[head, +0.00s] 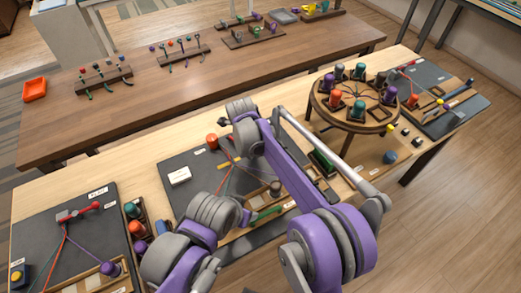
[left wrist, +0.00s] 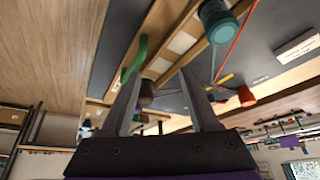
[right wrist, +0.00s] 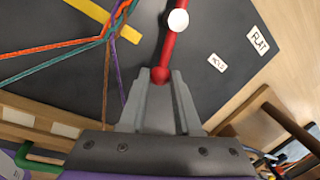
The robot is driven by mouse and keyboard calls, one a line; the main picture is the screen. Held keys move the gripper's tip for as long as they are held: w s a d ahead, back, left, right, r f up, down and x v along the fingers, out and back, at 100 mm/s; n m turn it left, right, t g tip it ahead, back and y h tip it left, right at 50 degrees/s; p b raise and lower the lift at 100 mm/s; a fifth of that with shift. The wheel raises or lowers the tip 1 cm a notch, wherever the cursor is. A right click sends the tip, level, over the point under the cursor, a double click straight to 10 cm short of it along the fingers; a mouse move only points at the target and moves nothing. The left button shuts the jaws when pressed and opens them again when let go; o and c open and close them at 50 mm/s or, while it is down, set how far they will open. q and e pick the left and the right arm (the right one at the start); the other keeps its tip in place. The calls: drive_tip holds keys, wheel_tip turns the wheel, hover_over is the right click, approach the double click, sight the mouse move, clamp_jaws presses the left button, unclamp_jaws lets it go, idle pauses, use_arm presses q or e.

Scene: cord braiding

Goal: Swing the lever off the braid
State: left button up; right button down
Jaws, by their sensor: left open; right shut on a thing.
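The lever (right wrist: 168,50) is a red bar with a red ball end and a white knob, in the right wrist view. My right gripper (right wrist: 161,84) is shut on its ball end. The braid strands (right wrist: 72,50), orange, teal and purple, run to the left of the lever. In the head view the strands (head: 231,176) fan over the middle dark board (head: 180,197); my arm hides the lever there. My left gripper (left wrist: 162,76) is open above the board. A dark brown bobbin (left wrist: 147,89) shows beyond its fingers; I cannot tell how near.
A yellow strip (right wrist: 104,20) lies by the strands. A teal bobbin (left wrist: 217,20), an orange bobbin (left wrist: 245,97) and a green handle (left wrist: 135,58) are near my left gripper. A round bobbin stand (head: 318,106) is at right. Another board (head: 35,225) lies at left.

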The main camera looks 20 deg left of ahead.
idle(0.3)
drive_tip(key=c, duration=0.6)
unclamp_jaws()
drive_tip(key=shift+c, duration=0.2)
wheel_tip(320, 180, up, 11)
drive_tip(key=s, duration=0.2)
drive_tip(key=shift+f, duration=0.2)
